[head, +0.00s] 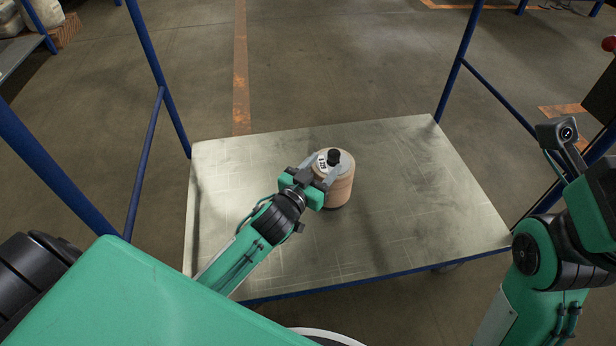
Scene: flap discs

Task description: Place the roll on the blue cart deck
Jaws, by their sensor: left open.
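The roll (340,187) stands upright near the middle of the cart deck (420,220). It is a tan stack with a pale top, a label and a black knob. The deck is a grey scuffed plate with a blue edge and blue posts. My left gripper (322,170) is open, with its fingers on either side of the roll's top. Whether the fingers touch the roll cannot be told. My right arm shows at the right edge, but its gripper's fingers are not visible.
The rest of the deck around the roll is bare. Blue posts (160,80) rise at the deck's corners, with slanted braces. A shelf (22,50) with sacks stands at the far left. The concrete floor (330,60) beyond is clear.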

